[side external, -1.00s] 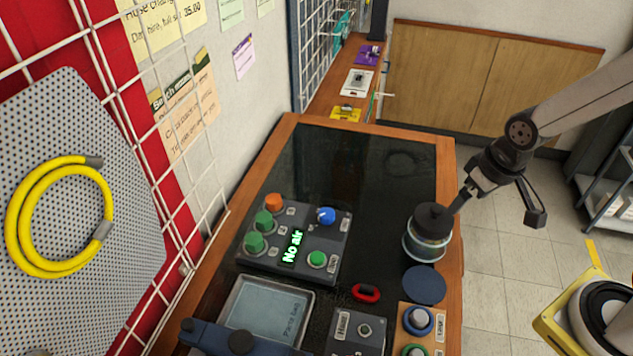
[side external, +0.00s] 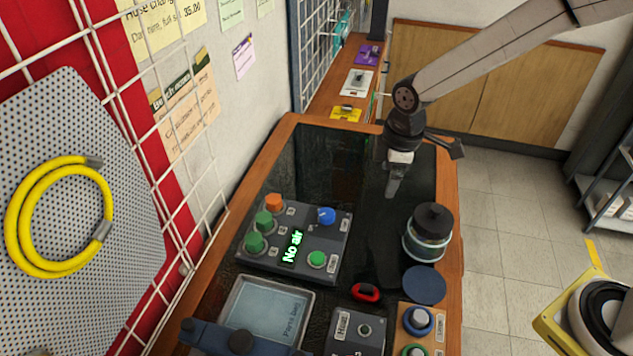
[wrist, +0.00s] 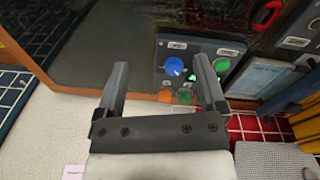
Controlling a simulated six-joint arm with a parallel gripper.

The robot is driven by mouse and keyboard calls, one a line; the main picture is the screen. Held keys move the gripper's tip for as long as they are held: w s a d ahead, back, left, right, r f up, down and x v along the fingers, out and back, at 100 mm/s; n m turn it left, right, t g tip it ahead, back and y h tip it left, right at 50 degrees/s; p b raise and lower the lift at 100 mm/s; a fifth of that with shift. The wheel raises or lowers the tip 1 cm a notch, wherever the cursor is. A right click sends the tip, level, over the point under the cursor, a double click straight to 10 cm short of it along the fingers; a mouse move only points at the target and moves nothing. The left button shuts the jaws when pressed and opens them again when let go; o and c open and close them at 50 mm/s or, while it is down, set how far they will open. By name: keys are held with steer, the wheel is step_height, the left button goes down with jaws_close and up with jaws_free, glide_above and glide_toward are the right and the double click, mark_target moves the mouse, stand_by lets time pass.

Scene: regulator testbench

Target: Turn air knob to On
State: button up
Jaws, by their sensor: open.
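The control panel (side external: 268,252) is a grey box on the dark bench mat, with a lit green "No air" display (side external: 292,246). Its blue knob (side external: 326,216) sits at the upper right corner; green knobs and an orange knob (side external: 273,202) are also on it. My gripper (side external: 394,192) is above the mat, to the right of and behind the panel, apart from it. In the wrist view my gripper (wrist: 161,75) is open and empty, and the blue knob (wrist: 174,66) shows between the fingers, farther off. Which knob is labelled air is too small to read.
A dark-lidded jar (side external: 430,232) stands at the bench's right edge, near a blue disc (side external: 424,285). A red carabiner-like ring (side external: 366,292), a parts tray (side external: 266,312) and another small panel (side external: 358,332) lie in front. The mat behind the panel is clear.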

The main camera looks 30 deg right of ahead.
mark_target(326, 213)
steer(key=w+a+n, duration=0.2)
steer(key=a+n, duration=0.1)
steer(key=w+a+f+n, duration=0.1)
steer(key=w+a+n, duration=0.1)
steer(key=a+n, duration=0.1)
steer(key=w+a+f+n+g, duration=0.1)
steer(key=a+n, duration=0.2)
steer(key=a, duration=0.1)
steer(key=shift+w+f, duration=0.25)
steer(key=shift+w, duration=0.15)
steer(key=shift+f, duration=3.9)
jaws_close()
